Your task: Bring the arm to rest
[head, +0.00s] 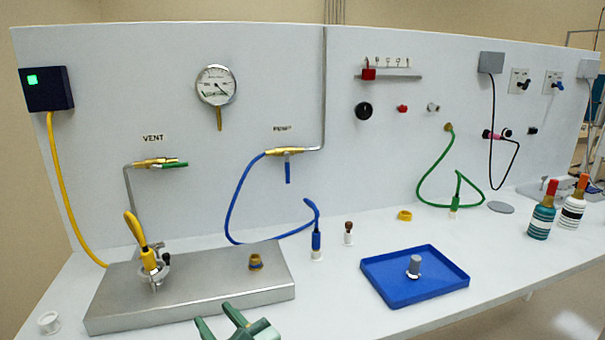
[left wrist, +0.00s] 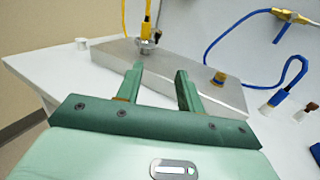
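My left gripper (head: 238,326) shows at the bottom edge of the head view, in front of the steel block (head: 190,290). In the left wrist view its two green fingers (left wrist: 159,86) stand apart with nothing between them. They point toward the front face of the steel block (left wrist: 165,75) and appear clear of it. My right gripper is not in the head view. A yellow cable plug (head: 150,260) stands upright in a fitting on the block's left part. A brass fitting (head: 255,261) sits on the block's right part.
A blue tray (head: 380,285) holding a small metal cylinder (head: 414,265) lies to the right on the white bench. A blue hose (head: 316,240) and a green hose (head: 454,200) end upright on the bench. Two bottles (head: 541,215) stand at the far right. A panel with valves and a gauge (head: 216,86) rises behind.

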